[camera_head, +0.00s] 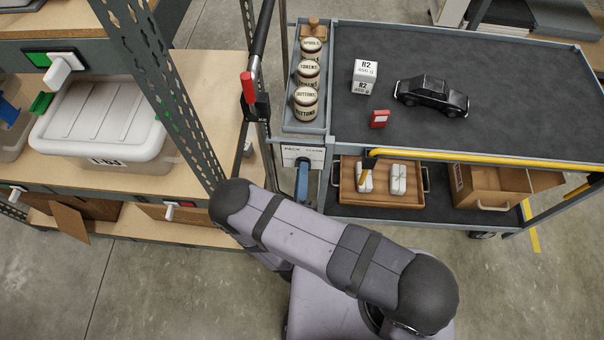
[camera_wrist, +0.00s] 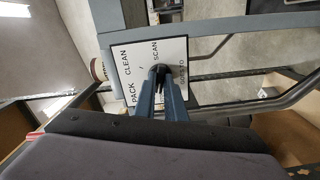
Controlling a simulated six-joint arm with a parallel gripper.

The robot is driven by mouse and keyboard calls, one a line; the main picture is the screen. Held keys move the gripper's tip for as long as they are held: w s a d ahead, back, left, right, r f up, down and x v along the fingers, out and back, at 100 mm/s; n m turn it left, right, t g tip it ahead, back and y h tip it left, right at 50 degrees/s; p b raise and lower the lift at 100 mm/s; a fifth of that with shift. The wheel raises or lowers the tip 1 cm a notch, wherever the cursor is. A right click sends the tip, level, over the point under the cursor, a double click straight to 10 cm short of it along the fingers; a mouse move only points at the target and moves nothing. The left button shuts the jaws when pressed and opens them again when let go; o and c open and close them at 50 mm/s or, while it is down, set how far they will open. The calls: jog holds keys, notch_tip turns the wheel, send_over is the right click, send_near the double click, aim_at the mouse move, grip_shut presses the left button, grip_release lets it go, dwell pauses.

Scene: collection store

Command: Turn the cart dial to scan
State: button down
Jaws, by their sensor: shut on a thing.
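The cart dial's white label plate (camera_wrist: 140,58) is on the cart's end, in the middle of the wrist view. It bears PACK, CLEAN, SCAN and a further word that is partly covered. The plate also shows in the head view (camera_head: 296,152), below the row of tins. My gripper (camera_wrist: 161,75), with blue fingers, is shut on the small dark dial knob (camera_wrist: 159,68) in front of the plate. The fingers hide most of the knob, and I cannot tell which word it points to. In the head view my arm partly hides the gripper (camera_head: 302,172).
The cart top (camera_head: 520,110) carries tins (camera_head: 306,105), a white block (camera_head: 364,77), a red item (camera_head: 379,119) and a black toy car (camera_head: 432,95). A yellow rail (camera_head: 480,157) runs along its front. A shelf rack (camera_head: 165,95) stands close on the left.

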jog(key=shift+m+b, duration=0.95)
jog(key=shift+m, duration=15.05)
jog(key=c, duration=1.8)
grip_release()
